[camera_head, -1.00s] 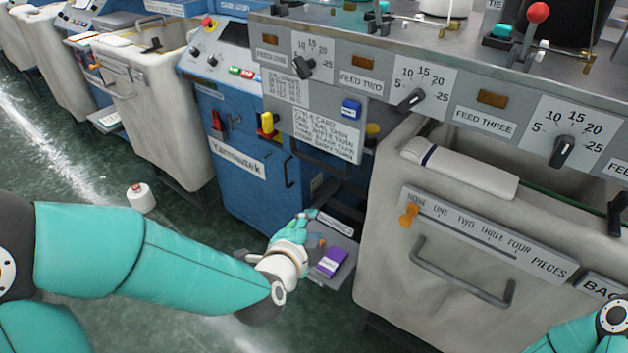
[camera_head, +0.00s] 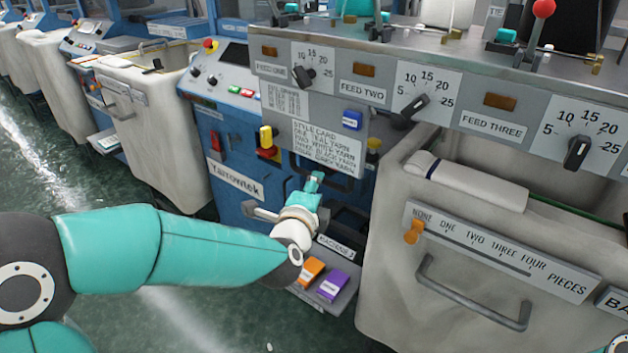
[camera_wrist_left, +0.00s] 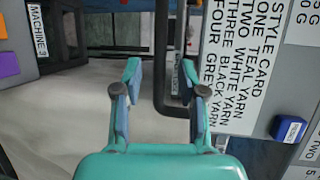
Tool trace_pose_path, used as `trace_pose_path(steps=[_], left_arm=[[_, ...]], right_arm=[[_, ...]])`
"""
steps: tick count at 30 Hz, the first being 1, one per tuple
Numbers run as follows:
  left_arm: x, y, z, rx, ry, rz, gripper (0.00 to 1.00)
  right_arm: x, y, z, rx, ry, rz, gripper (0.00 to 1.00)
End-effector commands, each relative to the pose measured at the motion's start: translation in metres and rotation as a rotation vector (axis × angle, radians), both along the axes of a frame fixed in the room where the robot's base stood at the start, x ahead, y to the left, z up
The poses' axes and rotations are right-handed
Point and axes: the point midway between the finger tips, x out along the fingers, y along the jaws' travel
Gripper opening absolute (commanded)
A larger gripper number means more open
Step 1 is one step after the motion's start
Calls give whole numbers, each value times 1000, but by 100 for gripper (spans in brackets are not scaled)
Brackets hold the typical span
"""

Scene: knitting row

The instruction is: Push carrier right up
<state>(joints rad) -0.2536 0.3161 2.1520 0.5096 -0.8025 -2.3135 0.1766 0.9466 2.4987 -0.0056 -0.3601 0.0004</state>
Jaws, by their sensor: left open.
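My left gripper (camera_head: 314,183) is in front of the blue machine, below the style card. It also shows in the left wrist view (camera_wrist_left: 162,80), open and empty, its two fingers apart. A black bar handle (camera_wrist_left: 161,45) runs just beyond the fingertips in that view; I cannot tell whether they touch it. No part labelled as the carrier is readable. Small slides and levers stand on the top rail, among them a red-knobbed lever (camera_head: 536,30) at the upper right. My right gripper is not in view; only a teal bit of my arm shows at the lower right corner.
A style card panel (camera_head: 312,140) with a blue button (camera_head: 352,120) is above the left gripper. Feed dials (camera_head: 577,152) line the grey panel. A cream bin (camera_head: 470,260) stands at right. Orange (camera_head: 312,270) and purple (camera_head: 333,285) blocks sit low on a tray.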

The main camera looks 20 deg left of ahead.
Motion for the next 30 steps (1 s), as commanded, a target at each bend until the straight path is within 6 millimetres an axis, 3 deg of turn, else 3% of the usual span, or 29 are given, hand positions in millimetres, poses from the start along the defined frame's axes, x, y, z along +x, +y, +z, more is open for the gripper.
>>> trace_pose_path(steps=[3,9,21,22,29,30], left_arm=[[23,2,-6,0,1,2,41],[47,3,-9,0,1,1,41],[55,3,-10,0,1,1,41],[55,3,-10,0,1,1,39],[54,4,-10,0,1,1,1],[54,4,-10,0,1,1,0]], right_arm=[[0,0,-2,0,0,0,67],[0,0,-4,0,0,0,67],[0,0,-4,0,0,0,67],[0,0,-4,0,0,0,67],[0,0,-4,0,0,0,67],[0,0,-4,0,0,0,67]])
